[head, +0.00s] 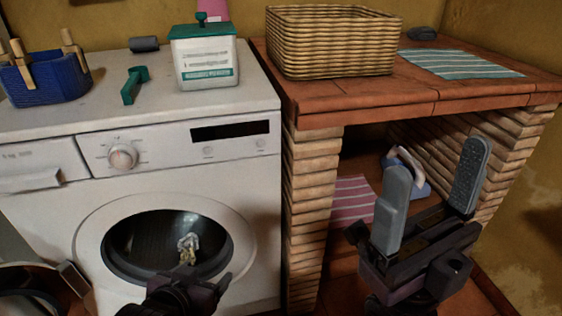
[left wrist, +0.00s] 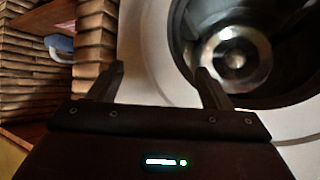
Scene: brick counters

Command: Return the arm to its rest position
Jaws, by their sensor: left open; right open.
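My right gripper (head: 430,190) is raised in front of the open brick niche at the right. Its two grey fingers stand upright and wide apart, with nothing between them.
A wicker basket (head: 330,40) and striped cloth (head: 460,64) lie on the tiled counter (head: 400,95). An iron (head: 408,172) and pink striped cloth (head: 352,200) are in the niche. A blue peg basket (head: 45,80), green scoop (head: 132,84) and detergent box (head: 205,60) stand on the washer.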

